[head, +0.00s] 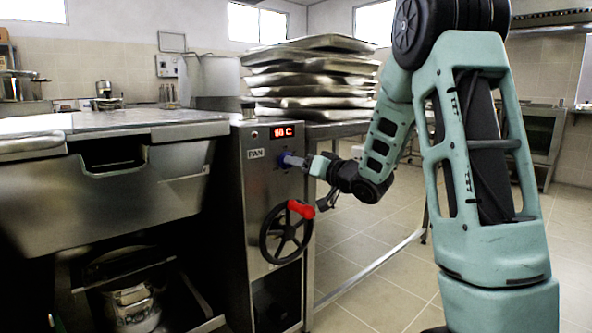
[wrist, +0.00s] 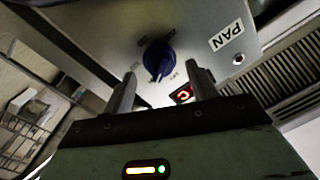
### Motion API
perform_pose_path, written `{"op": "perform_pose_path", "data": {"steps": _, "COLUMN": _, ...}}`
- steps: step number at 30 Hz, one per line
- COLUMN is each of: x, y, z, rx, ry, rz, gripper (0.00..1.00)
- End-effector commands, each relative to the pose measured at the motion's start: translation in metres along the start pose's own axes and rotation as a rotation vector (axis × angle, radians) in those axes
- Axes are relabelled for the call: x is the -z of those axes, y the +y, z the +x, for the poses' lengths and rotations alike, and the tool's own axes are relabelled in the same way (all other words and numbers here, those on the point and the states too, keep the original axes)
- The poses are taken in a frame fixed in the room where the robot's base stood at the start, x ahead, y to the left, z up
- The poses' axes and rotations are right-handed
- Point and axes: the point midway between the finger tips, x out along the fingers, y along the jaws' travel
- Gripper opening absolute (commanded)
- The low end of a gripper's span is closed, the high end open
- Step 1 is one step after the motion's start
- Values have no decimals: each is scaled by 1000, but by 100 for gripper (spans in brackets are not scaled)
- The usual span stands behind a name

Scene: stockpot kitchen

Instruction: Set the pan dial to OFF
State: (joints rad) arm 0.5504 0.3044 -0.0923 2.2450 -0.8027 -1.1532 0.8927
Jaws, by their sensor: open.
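The pan dial is a blue knob (wrist: 158,61) on a steel control panel (wrist: 185,28), with small markings around it that are too small to read. The knob also shows in the head view (head: 281,160), partly covered by my gripper. My gripper (wrist: 161,88) is open, with one finger on each side of the knob in the wrist view. In the head view my gripper (head: 300,162) points at the panel, close to the knob. I cannot tell whether the fingers touch it.
A black handwheel with a red handle (head: 301,209) sits on the panel below the dial. Stacked metal trays (head: 315,75) lie on a table behind. The large steel pan unit (head: 110,190) is at the left. Open tiled floor (head: 370,250) lies to the right.

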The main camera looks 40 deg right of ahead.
Motion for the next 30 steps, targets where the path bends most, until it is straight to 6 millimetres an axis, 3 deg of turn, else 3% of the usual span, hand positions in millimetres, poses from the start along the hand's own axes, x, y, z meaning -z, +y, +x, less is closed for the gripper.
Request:
{"op": "perform_pose_path", "data": {"steps": 6, "x": -1, "y": 1, "z": 21, "rx": 0, "ry": -1, "rz": -1, "gripper": 58}}
{"op": "perform_pose_path", "data": {"steps": 16, "x": 0, "y": 0, "z": 24, "rx": -1, "ry": 0, "rz": 0, "gripper": 58}}
{"op": "perform_pose_path", "data": {"steps": 17, "x": 0, "y": 0, "z": 24, "rx": -1, "ry": 0, "rz": 0, "gripper": 52}}
{"op": "perform_pose_path", "data": {"steps": 21, "x": 0, "y": 0, "z": 24, "rx": -1, "ry": 0, "rz": 0, "gripper": 13}}
{"op": "perform_pose_path", "data": {"steps": 30, "x": 0, "y": 0, "z": 23, "rx": -1, "ry": -2, "rz": -19, "gripper": 13}}
